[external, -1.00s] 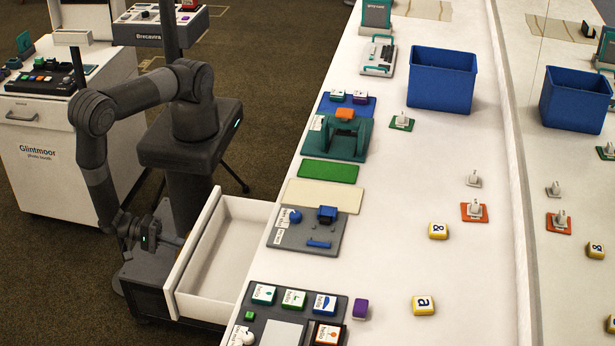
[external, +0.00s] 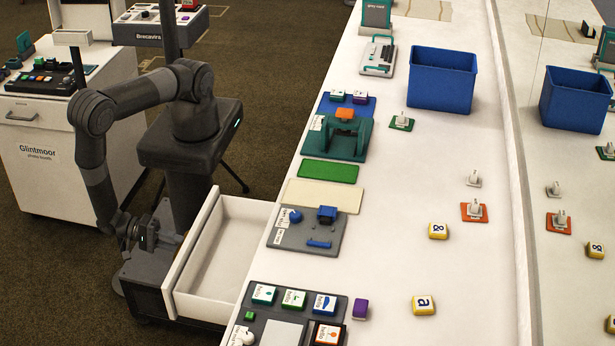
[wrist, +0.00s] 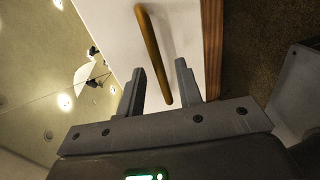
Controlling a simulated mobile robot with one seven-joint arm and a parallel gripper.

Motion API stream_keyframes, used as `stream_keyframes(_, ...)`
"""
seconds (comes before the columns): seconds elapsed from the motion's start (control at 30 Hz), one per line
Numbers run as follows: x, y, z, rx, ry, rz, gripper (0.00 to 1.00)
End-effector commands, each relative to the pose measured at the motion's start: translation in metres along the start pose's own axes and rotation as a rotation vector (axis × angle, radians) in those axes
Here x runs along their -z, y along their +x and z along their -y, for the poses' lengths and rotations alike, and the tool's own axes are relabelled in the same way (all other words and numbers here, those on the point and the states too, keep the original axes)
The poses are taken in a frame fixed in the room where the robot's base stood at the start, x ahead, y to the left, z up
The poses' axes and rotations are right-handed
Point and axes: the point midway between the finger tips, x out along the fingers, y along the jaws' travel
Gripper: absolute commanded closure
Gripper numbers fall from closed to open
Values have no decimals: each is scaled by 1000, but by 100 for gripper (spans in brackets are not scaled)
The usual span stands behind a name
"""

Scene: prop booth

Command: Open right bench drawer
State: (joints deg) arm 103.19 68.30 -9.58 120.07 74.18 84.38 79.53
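The white bench drawer (external: 226,256) stands pulled out from the left side of the long white bench (external: 400,200). It looks empty inside. My gripper (external: 174,238) is just left of the drawer's front panel in the external view. In the wrist view, my two gripper fingers (wrist: 160,68) are spread apart. The brownish bar handle (wrist: 152,50) on the white drawer front (wrist: 185,35) runs between them in the picture, with space on both sides. The handle is hidden in the external view. Nothing is gripped.
The bench top holds a blue bin (external: 442,80), a grey panel with blue parts (external: 308,231), a dark tray of tiles (external: 255,312) and yellow blocks (external: 438,231). A white cabinet labelled Glintmoor (external: 60,170) stands at the left. Carpet (external: 60,290) is clear at the lower left.

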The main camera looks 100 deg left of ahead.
Motion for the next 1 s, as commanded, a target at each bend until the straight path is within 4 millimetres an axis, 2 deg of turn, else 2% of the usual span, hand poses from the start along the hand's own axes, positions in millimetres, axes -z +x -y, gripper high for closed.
stream_keyframes(0.17, -1, -18, 0, 1, -2, 3, 67)
stream_keyframes(0.4, -1, -67, 0, 2, -2, 3, 67)
stream_keyframes(0.6, -1, -98, 1, 2, -1, 2, 67)
stream_keyframes(0.77, 0, -107, 0, 0, 0, 0, 67)
stream_keyframes(1.0, 0, -108, 0, 1, 0, 0, 67)
